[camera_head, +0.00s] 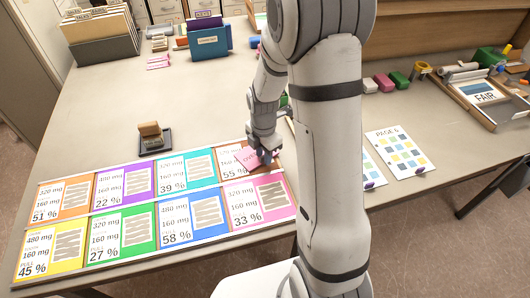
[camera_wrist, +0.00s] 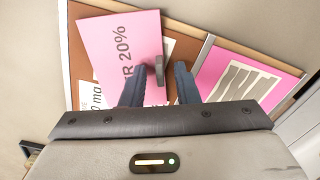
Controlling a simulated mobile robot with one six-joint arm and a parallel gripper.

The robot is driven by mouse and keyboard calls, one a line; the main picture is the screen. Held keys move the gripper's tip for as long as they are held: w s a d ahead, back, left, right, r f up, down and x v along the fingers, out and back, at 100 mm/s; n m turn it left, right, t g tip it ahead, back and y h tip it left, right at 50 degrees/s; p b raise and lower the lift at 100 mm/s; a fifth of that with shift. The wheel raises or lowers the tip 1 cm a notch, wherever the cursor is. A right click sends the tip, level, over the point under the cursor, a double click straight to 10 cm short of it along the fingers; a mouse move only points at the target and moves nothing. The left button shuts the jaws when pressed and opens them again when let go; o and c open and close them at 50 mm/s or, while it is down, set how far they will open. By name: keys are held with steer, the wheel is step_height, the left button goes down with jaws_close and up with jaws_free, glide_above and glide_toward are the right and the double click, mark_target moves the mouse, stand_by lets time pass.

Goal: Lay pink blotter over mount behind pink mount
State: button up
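The pink blotter (camera_head: 247,157) lies askew over the brown-orange mount (camera_head: 226,168) marked 55%, directly behind the pink mount (camera_head: 262,200) marked 33%. In the wrist view the blotter (camera_wrist: 112,42) carries printing ending in "20%" and has a small grey upright piece (camera_wrist: 159,70) at its edge. It covers part of the brown mount (camera_wrist: 82,95), whose label shows beside it. The pink mount (camera_wrist: 228,75) shows at the right. My gripper (camera_head: 265,156) is low over the blotter. Its two fingers (camera_wrist: 160,80) are apart, with gaps beside the grey piece.
Other coloured mounts, including a cyan one (camera_head: 187,174) and a blue one (camera_head: 190,218), fill two rows. A dark stamp block (camera_head: 152,140) stands behind them. A page of colour swatches (camera_head: 400,151) lies right of my arm.

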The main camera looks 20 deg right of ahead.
step_height(320, 180, up, 11)
steer(key=s+r+m+t, duration=0.1)
steer(key=s+r+m, duration=0.3)
steer(key=s+m, duration=0.5)
steer(key=s+r+m+t, duration=0.2)
steer(key=s+r+m, duration=0.3)
steer(key=s+m, duration=0.4)
steer(key=m, duration=0.4)
steer(key=shift+a+b, duration=0.35)
steer(key=shift+a, duration=0.05)
